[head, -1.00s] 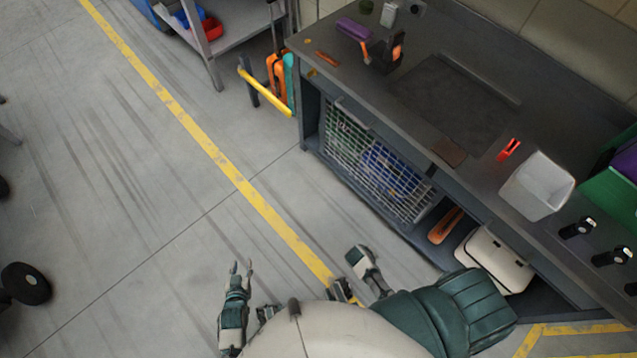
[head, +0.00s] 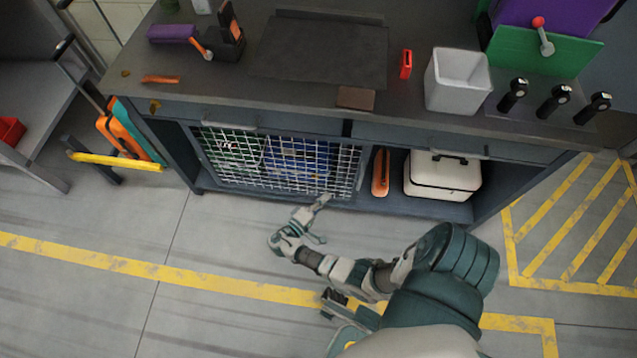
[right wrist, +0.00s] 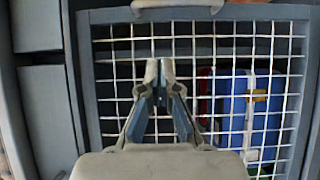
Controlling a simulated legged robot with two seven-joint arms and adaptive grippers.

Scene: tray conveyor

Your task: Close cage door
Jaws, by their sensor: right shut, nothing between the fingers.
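The cage door (head: 278,162) is a wire mesh panel in a grey frame, low on the left front of the workbench. It also fills much of the right wrist view (right wrist: 108,84), with a pale handle (right wrist: 176,8) at its top. In the head view it stands at or near the bench front; I cannot tell if it is fully flush. My right gripper (head: 322,203) is in front of the mesh near its lower right corner. In the right wrist view its fingertips (right wrist: 160,68) are together, empty, against the mesh pattern; contact is unclear. My left gripper is out of view.
Behind the mesh are green and blue items. Right of the cage, an orange tool (head: 380,173) and a white cooler box (head: 440,177) sit on the open lower shelf. A yellow bar (head: 115,161) sticks out at the left. The floor in front is clear.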

